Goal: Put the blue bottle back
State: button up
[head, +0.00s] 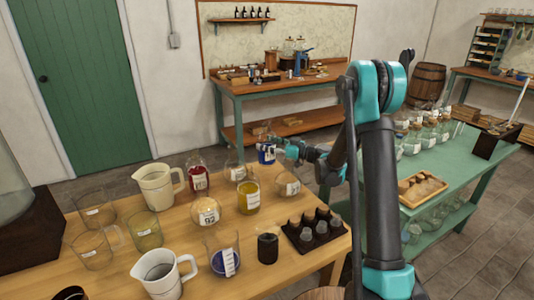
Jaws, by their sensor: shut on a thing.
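The blue bottle (266,155) with a white label is near the far right corner of the wooden table. My gripper (279,152) reaches in from the right and is shut on it. The bottle looks upright, and it appears raised past the table's far edge, though I cannot tell its exact height. My gripper's fingers are small and partly hidden here.
The wooden table (190,235) holds jars, beakers, white jugs, a red bottle (198,178), a yellow jar (248,196) and a dark rack (314,232). A green table (455,165) with clear bottles stands right. A workbench (290,85) stands behind, with floor between.

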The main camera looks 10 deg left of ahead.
jog(key=shift+f, duration=2.15)
jog(key=o, duration=1.9)
jog(key=shift+f, duration=0.1)
jog(key=v, duration=1.2)
jog(key=shift+s, duration=0.1)
